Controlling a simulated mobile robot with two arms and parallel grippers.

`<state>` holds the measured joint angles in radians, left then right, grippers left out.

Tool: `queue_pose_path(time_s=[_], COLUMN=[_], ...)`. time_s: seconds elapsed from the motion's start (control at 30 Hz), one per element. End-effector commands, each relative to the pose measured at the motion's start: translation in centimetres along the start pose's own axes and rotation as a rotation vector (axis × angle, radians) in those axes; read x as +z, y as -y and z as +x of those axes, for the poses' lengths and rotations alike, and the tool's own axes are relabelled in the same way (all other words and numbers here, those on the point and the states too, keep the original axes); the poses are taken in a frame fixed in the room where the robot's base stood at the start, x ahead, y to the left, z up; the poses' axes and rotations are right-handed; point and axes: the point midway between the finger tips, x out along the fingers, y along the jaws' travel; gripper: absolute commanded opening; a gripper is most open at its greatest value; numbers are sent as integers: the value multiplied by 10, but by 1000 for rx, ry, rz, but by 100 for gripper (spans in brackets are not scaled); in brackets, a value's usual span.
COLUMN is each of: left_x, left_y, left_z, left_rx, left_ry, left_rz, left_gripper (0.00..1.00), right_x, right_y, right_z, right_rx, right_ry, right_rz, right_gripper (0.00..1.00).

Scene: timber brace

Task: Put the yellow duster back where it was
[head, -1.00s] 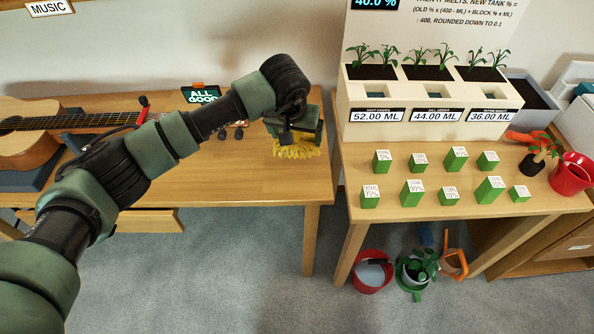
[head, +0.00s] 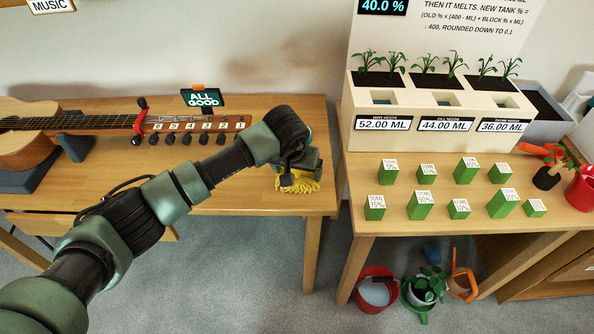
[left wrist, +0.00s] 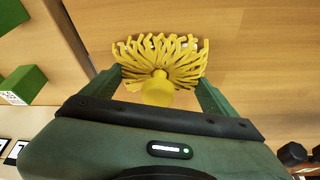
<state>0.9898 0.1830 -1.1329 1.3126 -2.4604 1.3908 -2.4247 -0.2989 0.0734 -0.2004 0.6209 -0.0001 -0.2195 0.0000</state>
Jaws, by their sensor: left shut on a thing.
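The yellow duster (head: 302,184) has a shaggy fringe and is at the right end of the wooden table with the guitar. In the left wrist view the duster (left wrist: 160,62) sits between my two green fingers, its round yellow knob facing the camera. My left gripper (left wrist: 158,88) is shut on it. In the head view my left gripper (head: 300,168) is over the duster and partly hides it. The fringe looks at or very near the tabletop; I cannot tell whether it touches. My right gripper is not in view.
A guitar (head: 70,122) lies on the left of the guitar table (head: 240,198), with a small "ALL GOOD" sign (head: 203,98) behind its neck. Across a narrow gap, the right table (head: 400,238) holds several green blocks (head: 419,205) and a planter (head: 435,140). Bare wood surrounds the duster.

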Motion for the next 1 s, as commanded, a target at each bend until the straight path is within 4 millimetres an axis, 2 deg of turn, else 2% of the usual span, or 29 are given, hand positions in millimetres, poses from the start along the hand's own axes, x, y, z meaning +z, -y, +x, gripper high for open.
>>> queue_pose_path(time_s=[0.17, 0.2, 0.47, 0.57, 0.83, 1.0], left_x=[2, 1, 1, -1, -4, -3], left_y=[0, 0, 0, 0, 1, 1], left_z=[5, 4, 3, -3, -61, -94], left_rx=[-1, -1, -1, 1, -2, -1], left_ry=[-1, 0, 0, 1, -3, -2], left_rz=[0, 0, 0, -1, 2, 1], left_gripper=[56, 99, 100, 100, 100, 100], right_x=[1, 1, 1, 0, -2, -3], right_y=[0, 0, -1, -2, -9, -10], right_z=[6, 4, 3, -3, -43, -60], right_rx=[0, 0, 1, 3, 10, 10], right_ry=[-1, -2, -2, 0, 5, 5], right_rz=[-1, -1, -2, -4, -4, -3], right_gripper=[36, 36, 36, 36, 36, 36])
